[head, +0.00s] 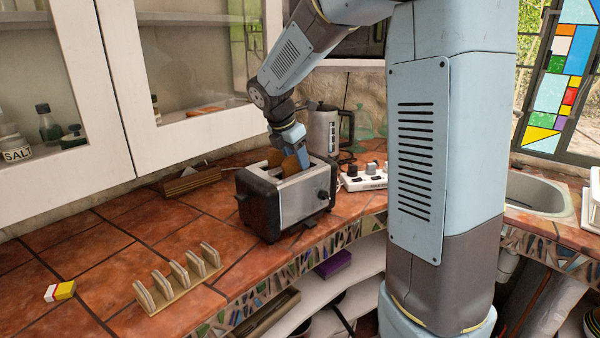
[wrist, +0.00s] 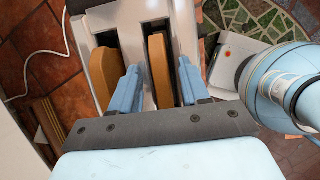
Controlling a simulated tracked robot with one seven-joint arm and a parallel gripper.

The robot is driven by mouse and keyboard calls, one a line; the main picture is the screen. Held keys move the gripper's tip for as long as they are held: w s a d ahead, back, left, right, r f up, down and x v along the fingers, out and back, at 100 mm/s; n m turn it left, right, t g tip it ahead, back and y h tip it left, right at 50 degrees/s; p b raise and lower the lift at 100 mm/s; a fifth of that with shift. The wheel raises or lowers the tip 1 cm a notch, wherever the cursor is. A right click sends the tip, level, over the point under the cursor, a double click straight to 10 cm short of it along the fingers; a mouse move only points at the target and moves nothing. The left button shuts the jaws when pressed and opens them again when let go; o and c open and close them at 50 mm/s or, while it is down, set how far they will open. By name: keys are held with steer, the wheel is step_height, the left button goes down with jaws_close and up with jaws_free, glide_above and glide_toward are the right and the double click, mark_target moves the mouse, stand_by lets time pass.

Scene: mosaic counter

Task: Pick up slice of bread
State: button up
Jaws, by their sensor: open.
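A black and silver toaster (head: 302,199) stands on the tiled counter. Two brown slices of bread stick up from its slots. In the wrist view, the left slice (wrist: 103,78) stands outside my fingers and the right slice (wrist: 160,70) stands between them. My gripper (wrist: 159,82) is open and points down at the toaster top. Its left finger lies between the two slices, its right finger on the far side of the right slice. I cannot tell whether either finger touches bread. In the head view, my gripper (head: 296,158) partly hides the slices.
A wooden toast rack (head: 180,281) stands at the front left, near a small yellow and white block (head: 60,291). A kettle (head: 324,130) and a white power strip (head: 364,178) are behind and right of the toaster. White cupboards (head: 120,75) hang above the counter.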

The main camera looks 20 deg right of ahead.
steer(key=c, duration=0.7)
